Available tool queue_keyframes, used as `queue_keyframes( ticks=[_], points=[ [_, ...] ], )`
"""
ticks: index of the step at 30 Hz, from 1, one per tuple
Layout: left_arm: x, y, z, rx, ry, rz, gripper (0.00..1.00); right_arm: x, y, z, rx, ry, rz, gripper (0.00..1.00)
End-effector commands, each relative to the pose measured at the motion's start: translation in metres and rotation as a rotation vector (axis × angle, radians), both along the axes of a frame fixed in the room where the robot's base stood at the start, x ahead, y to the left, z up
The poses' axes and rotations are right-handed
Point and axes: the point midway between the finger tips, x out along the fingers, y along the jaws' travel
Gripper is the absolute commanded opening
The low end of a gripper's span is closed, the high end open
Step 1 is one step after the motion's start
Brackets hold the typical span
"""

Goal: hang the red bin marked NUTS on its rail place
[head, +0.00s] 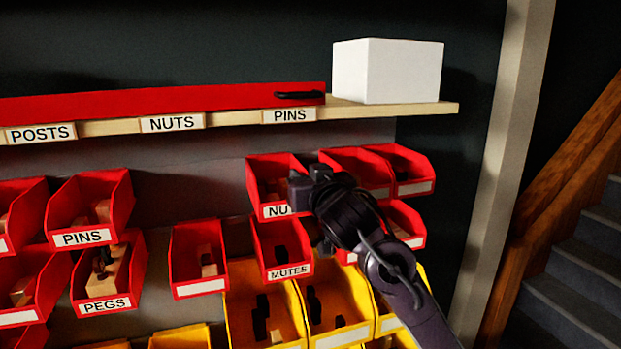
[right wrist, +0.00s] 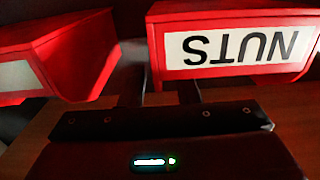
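The red bin marked NUTS (head: 275,185) is in the upper row of bins, below the shelf label PINS. My right gripper (head: 306,188) is at its front right corner and covers part of its label. In the right wrist view the NUTS bin (right wrist: 235,45) appears upside down, close in front of the gripper. The two fingers of the right gripper (right wrist: 160,92) stand apart near one side wall of the bin. Their tips are hidden by the bin, and contact cannot be told. My left gripper is not in view.
A shelf (head: 225,121) above carries labels POSTS, NUTS and PINS and a white box (head: 388,72). Another red bin (head: 355,170) stands close right of the NUTS bin. The MUTES bin (head: 283,250) is below. Bare wall (head: 190,180) lies left of the NUTS bin, up to the PINS bin (head: 90,205).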

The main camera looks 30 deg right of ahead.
Motion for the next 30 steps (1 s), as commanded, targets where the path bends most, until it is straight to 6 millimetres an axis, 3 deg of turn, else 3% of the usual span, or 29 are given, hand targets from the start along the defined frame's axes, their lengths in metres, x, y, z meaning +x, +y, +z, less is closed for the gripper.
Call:
queue_keyframes(
  ticks=[6,13,30],
  points=[
    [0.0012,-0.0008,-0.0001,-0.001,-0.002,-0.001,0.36,0.0003,-0.0002,-0.0002,0.000,0.000,0.000,0.29],
    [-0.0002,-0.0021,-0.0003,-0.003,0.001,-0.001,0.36,0.0002,-0.0001,-0.0003,0.000,0.000,0.000,0.00],
    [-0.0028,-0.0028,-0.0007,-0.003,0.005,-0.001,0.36,0.0001,0.0000,-0.0004,0.000,0.001,0.000,0.00]
  ],
)
